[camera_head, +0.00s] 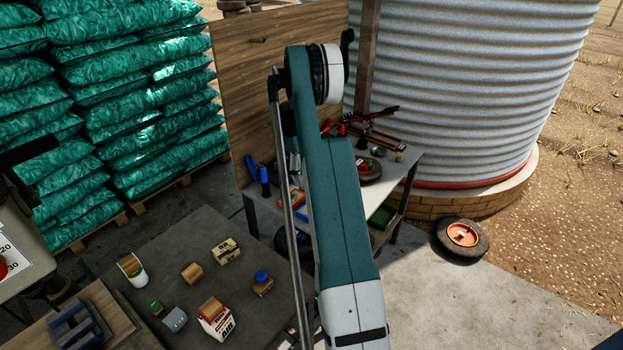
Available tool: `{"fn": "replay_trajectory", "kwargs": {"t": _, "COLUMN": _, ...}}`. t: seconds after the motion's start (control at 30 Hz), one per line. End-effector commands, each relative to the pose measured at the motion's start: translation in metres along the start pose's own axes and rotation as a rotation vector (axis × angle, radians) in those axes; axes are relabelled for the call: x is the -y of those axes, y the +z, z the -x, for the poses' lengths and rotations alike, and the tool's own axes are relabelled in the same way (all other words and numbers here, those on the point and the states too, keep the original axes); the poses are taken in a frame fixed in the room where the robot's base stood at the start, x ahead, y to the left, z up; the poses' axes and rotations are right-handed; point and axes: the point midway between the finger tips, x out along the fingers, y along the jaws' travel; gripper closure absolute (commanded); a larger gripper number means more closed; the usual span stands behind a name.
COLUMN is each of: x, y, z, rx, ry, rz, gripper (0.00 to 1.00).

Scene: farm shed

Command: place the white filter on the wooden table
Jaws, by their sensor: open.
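Several small items stand on a dark grey surface (200,235) at lower left. My arm rises through the middle of the view, but my gripper is not seen.
Near the cylinder and carton are a tan box (226,251), a smaller tan block (192,273), a blue-capped item (262,283) and a grey item (175,319). A cluttered workbench (402,168) stands behind my arm. Green sacks (130,90) are stacked at left. A wheel (462,237) lies at right.

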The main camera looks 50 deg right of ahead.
Motion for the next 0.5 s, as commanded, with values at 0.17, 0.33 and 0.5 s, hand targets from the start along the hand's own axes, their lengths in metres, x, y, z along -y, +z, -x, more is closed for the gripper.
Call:
{"fn": "replay_trajectory", "kwargs": {"t": 0.17, "x": 0.001, "y": 0.001, "z": 0.028, "rx": 0.000, "ry": 0.000, "rz": 0.001, "gripper": 0.19}}
{"fn": "replay_trajectory", "kwargs": {"t": 0.33, "x": 0.001, "y": 0.000, "z": 0.056, "rx": 0.000, "ry": 0.000, "rz": 0.000, "gripper": 0.19}}
{"fn": "replay_trajectory", "kwargs": {"t": 0.5, "x": 0.001, "y": 0.000, "z": 0.080, "rx": 0.000, "ry": 0.000, "rz": 0.000, "gripper": 0.19}}
